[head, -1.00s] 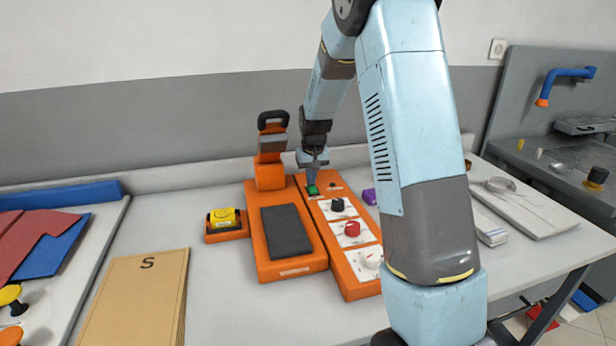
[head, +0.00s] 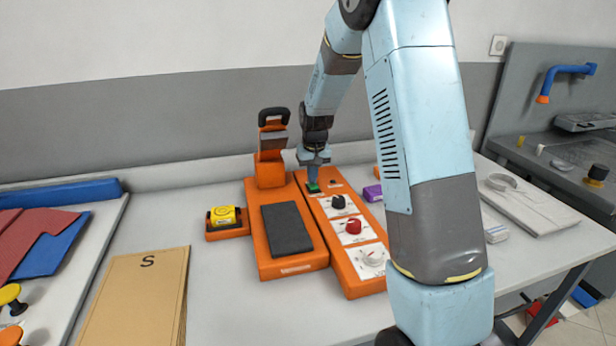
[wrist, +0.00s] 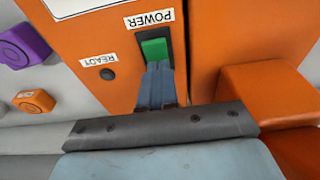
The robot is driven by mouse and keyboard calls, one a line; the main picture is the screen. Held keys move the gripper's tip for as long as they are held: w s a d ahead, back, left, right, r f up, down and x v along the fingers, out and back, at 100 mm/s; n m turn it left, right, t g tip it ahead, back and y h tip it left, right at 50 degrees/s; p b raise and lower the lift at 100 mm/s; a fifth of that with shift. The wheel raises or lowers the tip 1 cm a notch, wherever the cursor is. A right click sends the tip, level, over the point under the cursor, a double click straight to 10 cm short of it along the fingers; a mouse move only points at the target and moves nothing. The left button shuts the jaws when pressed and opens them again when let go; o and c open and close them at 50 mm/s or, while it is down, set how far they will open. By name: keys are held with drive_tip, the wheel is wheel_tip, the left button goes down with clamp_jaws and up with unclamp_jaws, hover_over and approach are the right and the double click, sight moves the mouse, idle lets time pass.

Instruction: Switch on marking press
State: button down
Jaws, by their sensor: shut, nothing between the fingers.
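The marking press is orange, with a dark pad (head: 287,230) and a black-handled head (head: 272,150) on its left part. Its control panel (head: 356,280) carries black, red and white knobs. The green power switch (wrist: 155,50) sits in a dark frame under the POWER label in the wrist view, and its green edge shows in the head view (head: 313,187). My gripper (wrist: 158,68) is shut and empty, its fingertips at the lower edge of the green switch. I cannot tell whether they touch it. The READY lamp (wrist: 107,73) beside it looks dark.
A yellow block (head: 223,215) sits in an orange holder left of the press. A brown board marked S (head: 135,295) lies at the front left. A purple block (head: 373,193) stands right of the panel. Bare table lies between board and press.

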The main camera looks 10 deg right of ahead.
drive_tip(key=shift+s+r, duration=0.1)
drive_tip(key=shift+s, duration=0.05)
wheel_tip(320, 180, up, 14)
drive_tip(key=w, duration=0.2)
drive_tip(key=shift+w+f, duration=0.2)
drive_tip(key=shift+w, duration=0.15)
idle(0.5)
